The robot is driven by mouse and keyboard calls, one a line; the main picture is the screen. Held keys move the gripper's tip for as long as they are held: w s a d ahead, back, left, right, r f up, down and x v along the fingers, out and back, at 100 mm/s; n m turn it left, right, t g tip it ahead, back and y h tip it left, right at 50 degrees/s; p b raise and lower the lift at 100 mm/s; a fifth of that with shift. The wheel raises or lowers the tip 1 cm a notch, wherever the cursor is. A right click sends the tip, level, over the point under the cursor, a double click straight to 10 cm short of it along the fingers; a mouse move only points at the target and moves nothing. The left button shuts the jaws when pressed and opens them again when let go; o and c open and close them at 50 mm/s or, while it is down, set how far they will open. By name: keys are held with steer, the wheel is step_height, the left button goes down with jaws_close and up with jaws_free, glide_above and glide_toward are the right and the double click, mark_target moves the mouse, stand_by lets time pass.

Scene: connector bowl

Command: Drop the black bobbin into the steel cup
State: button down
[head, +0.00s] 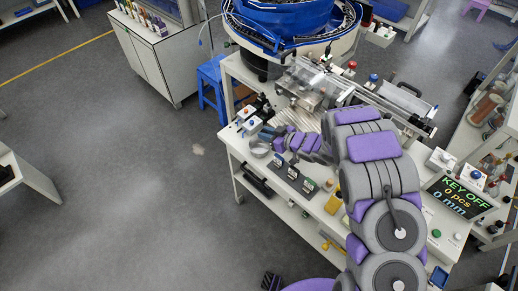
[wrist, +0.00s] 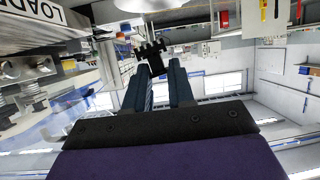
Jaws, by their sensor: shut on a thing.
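My gripper (wrist: 160,72) is shut on the black bobbin (wrist: 151,56), which shows as a dark notched piece at the fingertips in the wrist view. In the head view my arm reaches left over the workbench, and my gripper (head: 269,133) is small there, near the bench's left end. The bobbin cannot be made out in that view. The steel cup (head: 259,149) is a small round metal vessel on the bench top, just below my gripper in the picture. A pale round shape cut off at the wrist view's top edge cannot be identified surely.
A blue bowl feeder (head: 290,22) stands behind the bench (head: 234,144). Metal fixtures (head: 305,82) lie behind my arm. Small dark boxes (head: 296,177) stand at the bench's front edge, right of the cup. A display (head: 461,198) is at the right.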

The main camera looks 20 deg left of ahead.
steer(key=c, duration=0.9)
jaws_free()
steer(key=shift+d, duration=0.15)
steer(key=shift+d+r, duration=0.1)
steer(key=p+v, duration=0.1)
steer(key=v, duration=1)
steer(key=shift+s+d+r+p, duration=0.1)
steer(key=shift+d+p, duration=0.2)
steer(key=shift+d, duration=0.05)
